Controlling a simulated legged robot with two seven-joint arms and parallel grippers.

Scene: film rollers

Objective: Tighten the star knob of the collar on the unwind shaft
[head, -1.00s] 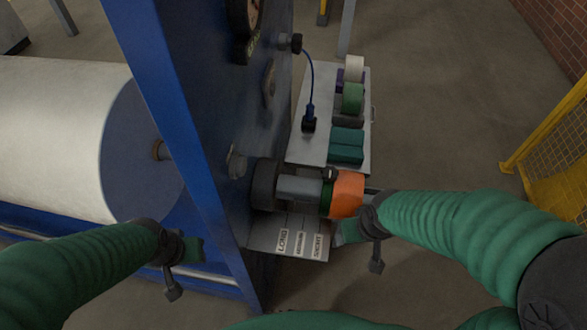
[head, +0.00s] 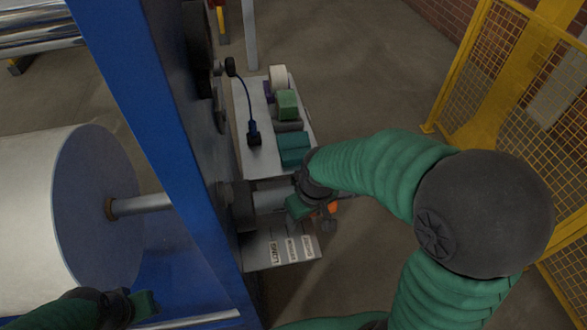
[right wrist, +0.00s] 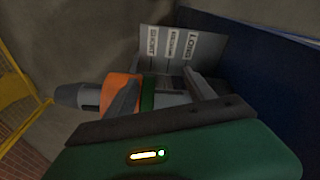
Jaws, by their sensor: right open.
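The grey unwind shaft (head: 268,201) sticks out to the right from the blue machine frame. An orange sleeve (head: 333,208) on it is mostly hidden behind my right gripper (head: 300,207). In the right wrist view the orange sleeve (right wrist: 118,92) has a green band (right wrist: 148,96) beside it, and the shaft (right wrist: 174,100) continues to the right. There my right gripper (right wrist: 163,76) is open, its fingers apart over the shaft and sleeve. I cannot make out the star knob; it seems hidden. My left gripper (head: 142,305) is low at the left, away from the shaft; its jaws are unclear.
The blue frame (head: 175,130) stands left of the shaft, with a large white roll (head: 60,205) beyond it. A labelled plate (head: 255,252) lies below the shaft. Yellow mesh fencing (head: 470,80) stands at right.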

